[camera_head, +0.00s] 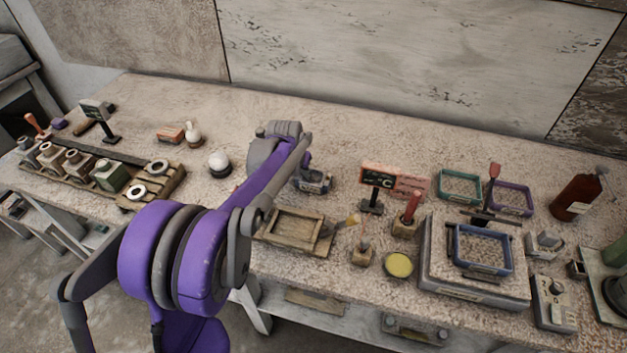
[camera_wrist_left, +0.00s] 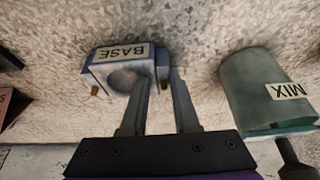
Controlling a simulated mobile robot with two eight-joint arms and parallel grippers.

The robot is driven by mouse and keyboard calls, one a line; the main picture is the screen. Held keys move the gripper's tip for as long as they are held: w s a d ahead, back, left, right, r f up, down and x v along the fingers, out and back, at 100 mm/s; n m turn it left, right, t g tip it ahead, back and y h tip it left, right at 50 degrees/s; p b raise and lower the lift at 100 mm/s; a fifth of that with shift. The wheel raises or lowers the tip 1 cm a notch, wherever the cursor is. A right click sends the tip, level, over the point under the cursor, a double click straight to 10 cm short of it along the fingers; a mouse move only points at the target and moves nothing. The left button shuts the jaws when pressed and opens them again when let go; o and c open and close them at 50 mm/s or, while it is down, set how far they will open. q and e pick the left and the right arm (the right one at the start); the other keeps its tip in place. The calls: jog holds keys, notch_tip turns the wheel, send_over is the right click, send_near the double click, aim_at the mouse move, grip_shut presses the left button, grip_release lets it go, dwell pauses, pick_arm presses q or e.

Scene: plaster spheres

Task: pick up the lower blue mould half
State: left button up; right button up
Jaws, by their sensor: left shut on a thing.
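The lower blue mould half (camera_wrist_left: 103,72) shows in the left wrist view as a blue-edged pale block with a round hollow and a BASE label. In the head view the blue mould half (camera_head: 316,184) is on the stone-topped table, partly hidden by my purple left arm. My left gripper (camera_wrist_left: 163,76) is shut on the near right side of the block, one finger on each side of its wall. In the head view the left gripper (camera_head: 300,170) is mostly hidden behind the arm. I cannot tell whether the block is clear of the table. My right gripper is not in view.
A green container labelled MIX (camera_wrist_left: 262,92) stands close to the right of the fingers. A wooden tray (camera_head: 268,238) lies in front of the mould half. A sign on a stand (camera_head: 377,178) is to its right. Bare table lies behind it.

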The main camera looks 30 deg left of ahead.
pick_arm(q)
grip_shut()
jog(key=shift+r, duration=0.1)
